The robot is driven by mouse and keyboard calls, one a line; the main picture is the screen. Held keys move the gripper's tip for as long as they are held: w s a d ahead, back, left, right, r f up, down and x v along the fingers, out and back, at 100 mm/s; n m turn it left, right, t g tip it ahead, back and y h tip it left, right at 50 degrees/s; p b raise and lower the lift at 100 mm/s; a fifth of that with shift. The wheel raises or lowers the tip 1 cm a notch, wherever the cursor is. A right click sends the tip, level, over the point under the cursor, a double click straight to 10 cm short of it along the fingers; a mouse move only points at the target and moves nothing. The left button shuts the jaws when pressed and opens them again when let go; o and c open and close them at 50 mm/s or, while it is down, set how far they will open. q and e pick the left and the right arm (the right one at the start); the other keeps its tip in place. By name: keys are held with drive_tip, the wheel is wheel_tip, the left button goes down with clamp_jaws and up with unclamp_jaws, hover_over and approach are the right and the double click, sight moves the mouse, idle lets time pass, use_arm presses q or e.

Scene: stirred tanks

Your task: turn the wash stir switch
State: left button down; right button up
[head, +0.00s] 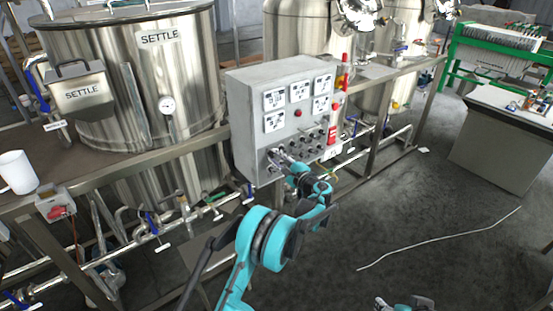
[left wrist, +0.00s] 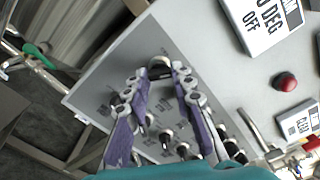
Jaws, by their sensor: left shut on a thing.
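A grey control box (head: 243,118) carries several small black switch knobs on its lower front, below the digital displays. My left gripper (head: 277,157) reaches the lower left of this panel. In the left wrist view, its two fingers close from both sides on a round dark switch knob (left wrist: 160,67) with a pale rim. The left gripper (left wrist: 161,78) is shut on that knob, touching the panel area. The knob's label is too small to read, so I cannot confirm it is the wash stir switch. Part of my right gripper (head: 403,304) shows at the bottom edge; its fingers are unclear.
More knobs (left wrist: 183,149) sit close beside the left fingers. A red button (left wrist: 286,82) and display plates are above right. A steel SETTLE tank (head: 190,75) stands left of the box. Pipes and valves (head: 165,240) run below. The floor (head: 400,220) to the right is mostly clear.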

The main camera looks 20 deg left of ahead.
use_arm(q)
drive_tip(key=n, duration=1.1)
drive_tip(key=shift+n+b, duration=0.3)
idle(0.3)
drive_tip(key=c, duration=1.3)
unclamp_jaws()
